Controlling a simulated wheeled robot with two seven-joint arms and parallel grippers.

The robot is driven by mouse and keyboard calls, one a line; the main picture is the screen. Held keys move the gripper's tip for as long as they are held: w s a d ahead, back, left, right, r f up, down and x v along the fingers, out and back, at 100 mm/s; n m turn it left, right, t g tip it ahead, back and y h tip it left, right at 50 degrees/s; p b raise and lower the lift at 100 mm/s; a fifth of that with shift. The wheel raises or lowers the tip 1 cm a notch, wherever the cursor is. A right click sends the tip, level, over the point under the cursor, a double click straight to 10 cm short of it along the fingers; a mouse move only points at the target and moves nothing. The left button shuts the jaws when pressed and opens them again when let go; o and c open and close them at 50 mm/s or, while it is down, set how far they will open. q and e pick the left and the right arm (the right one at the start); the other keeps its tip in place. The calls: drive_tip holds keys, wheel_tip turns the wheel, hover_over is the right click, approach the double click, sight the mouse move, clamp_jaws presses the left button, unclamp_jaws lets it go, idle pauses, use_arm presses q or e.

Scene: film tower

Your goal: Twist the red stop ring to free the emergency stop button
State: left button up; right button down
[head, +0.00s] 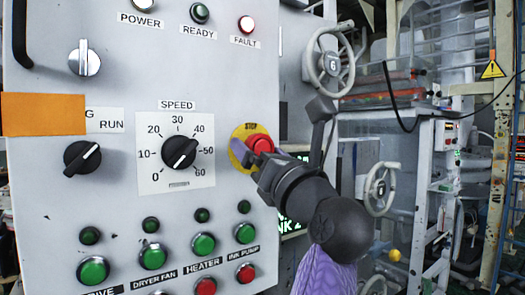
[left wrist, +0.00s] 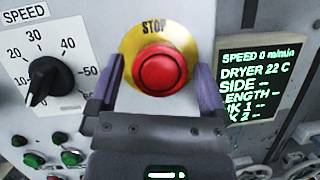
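The red emergency stop button (head: 261,143) sits on a yellow disc marked STOP (head: 251,128) near the right edge of the grey panel. In the left wrist view the round red button (left wrist: 159,69) faces me, with a darker red rim, the stop ring (left wrist: 159,91), around it. My left gripper (head: 250,153) is at the button. In the left wrist view its two purple fingers (left wrist: 159,85) stand apart, one on each side of the button, with gaps visible. The head view partly hides the button's lower side behind the gripper. My right gripper is not in view.
The SPEED dial (head: 179,152) is left of the button. Several green and red push buttons, such as the HEATER one (head: 203,245), line the panel below. A lit display (left wrist: 250,85) is right of the button. Handwheels (head: 329,62) stand farther back.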

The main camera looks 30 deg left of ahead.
use_arm(q)
drive_tip(key=c, duration=1.2)
drive_tip(key=shift+o, duration=0.3)
drive_tip(key=shift+r+m+t+h+p, duration=0.15)
drive_tip(key=shift+m+t+h+p, duration=0.25)
drive_tip(key=shift+m+p, duration=0.6)
drive_tip(key=m+t+h+p, duration=0.1)
drive_tip(key=m+p, duration=0.3)
drive_tip(key=p, duration=0.1)
drive_tip(key=m+t+h+p, duration=0.1)
drive_tip(key=m+h+p, duration=0.1)
drive_tip(key=m+p, duration=0.2)
drive_tip(key=shift+s+a+r+m+p, duration=0.1)
drive_tip(key=shift+s+r+m+p, duration=0.1)
drive_tip(key=shift+m+p, duration=0.35)
drive_tip(key=shift+f+m+h+p, duration=0.1)
drive_tip(key=shift+m+h+p, duration=0.4)
drive_tip(key=shift+p, duration=0.5)
drive_tip(key=shift+f+m, duration=0.1)
drive_tip(key=shift+m, duration=0.15)
drive_tip(key=o, duration=1.2)
drive_tip(key=shift+o, duration=0.2)
drive_tip(key=shift+f, duration=0.1)
